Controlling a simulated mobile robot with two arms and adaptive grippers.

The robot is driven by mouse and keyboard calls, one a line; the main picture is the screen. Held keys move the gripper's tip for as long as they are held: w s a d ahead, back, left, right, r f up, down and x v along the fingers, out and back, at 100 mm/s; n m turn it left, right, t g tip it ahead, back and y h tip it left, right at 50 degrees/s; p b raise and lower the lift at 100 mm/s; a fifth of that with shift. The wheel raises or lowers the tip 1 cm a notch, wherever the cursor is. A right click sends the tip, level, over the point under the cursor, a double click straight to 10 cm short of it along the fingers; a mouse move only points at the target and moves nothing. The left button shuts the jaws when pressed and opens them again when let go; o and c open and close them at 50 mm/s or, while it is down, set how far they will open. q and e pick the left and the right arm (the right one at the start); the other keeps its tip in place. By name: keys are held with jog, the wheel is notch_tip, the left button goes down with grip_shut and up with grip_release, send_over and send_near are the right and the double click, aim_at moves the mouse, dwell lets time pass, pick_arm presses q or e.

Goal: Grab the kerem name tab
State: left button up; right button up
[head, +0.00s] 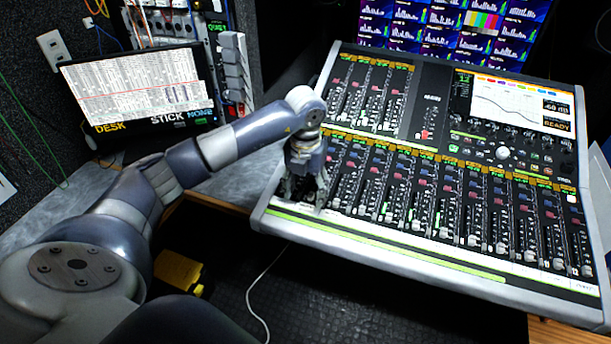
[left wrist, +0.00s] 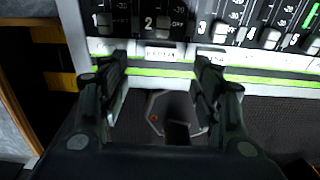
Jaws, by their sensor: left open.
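A small white name tab (left wrist: 163,53) lies on the front label strip of the mixing console (head: 400,262), below fader 2 in the left wrist view. Its dark lettering is blurred but looks like "KEREM". A second pale tab (left wrist: 215,54) sits to its right, partly hidden by a finger. My left gripper (head: 306,200) is over the console's front left corner, pointing down. In the left wrist view my left gripper (left wrist: 162,72) is open, with one finger on each side of the first tab and nothing visibly held. My right gripper is not in view.
Rows of faders (head: 420,195) rise behind the strip. A monitor (head: 140,88) with a DESK / STICK / NONE panel stands at the left. A yellow object (head: 178,271) is low under the desk edge. A white cable (head: 262,290) hangs over the dark floor.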

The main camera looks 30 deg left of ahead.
aim_at(305, 208)
pick_arm(q)
jog(key=shift+f+p, duration=0.35)
jog(key=shift+f, duration=2.4)
jog(key=shift+c, duration=0.3)
jog(key=c, duration=1.1)
